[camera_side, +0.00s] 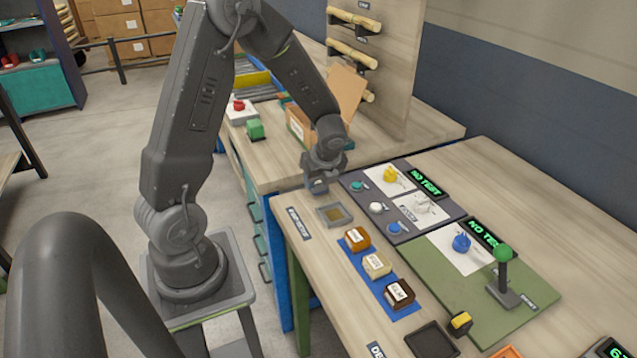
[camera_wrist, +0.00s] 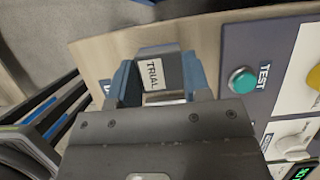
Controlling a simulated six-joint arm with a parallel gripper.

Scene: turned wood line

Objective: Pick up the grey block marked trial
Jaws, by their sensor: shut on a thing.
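The grey block marked trial (camera_wrist: 153,72) sits between the two blue fingers of my gripper (camera_wrist: 160,80) in the wrist view. Its white TRIAL label faces the camera. My gripper is shut on it. In the side view my gripper (camera_side: 319,182) is at the near-left end of the workbench, just behind a small grey tray (camera_side: 334,215). The block is mostly hidden by the fingers there. It appears held above the bench top, but the exact gap is hard to judge.
A blue mat (camera_side: 367,283) with an orange block (camera_side: 357,239), a cream block (camera_side: 376,264) and a dark brown block (camera_side: 399,293) lies in front. A dark test panel (camera_side: 402,225) with knobs is to the right. A green panel (camera_side: 470,302) carries a green-topped lever (camera_side: 503,270).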

